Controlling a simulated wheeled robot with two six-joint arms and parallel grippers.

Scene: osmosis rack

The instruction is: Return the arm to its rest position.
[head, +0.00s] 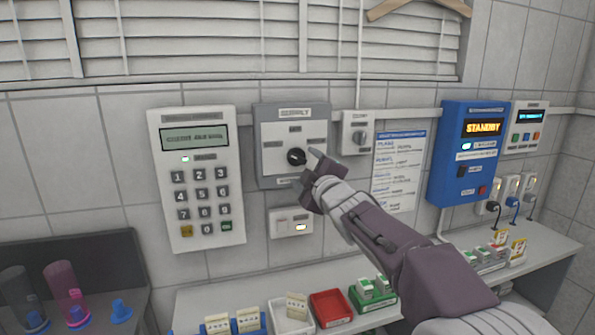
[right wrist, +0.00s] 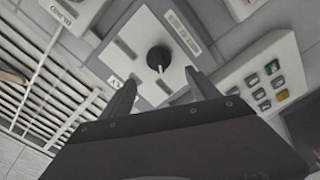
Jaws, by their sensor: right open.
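My right arm comes in from the lower right in the head view. Its gripper (head: 318,170) is up at the grey wall panel marked SUPPLY (head: 272,125), just to the right of and below the panel's black round knob (head: 296,157). In the right wrist view the two fingers of the gripper (right wrist: 162,90) are spread apart with nothing between them. The black knob (right wrist: 158,58) shows beyond the fingertips, apart from them. My left gripper is not in view.
A keypad (head: 197,180) hangs left of the panel. A small switch box (head: 357,132), a notice sheet (head: 398,170) and a blue STANDBY unit (head: 468,155) are to the right.

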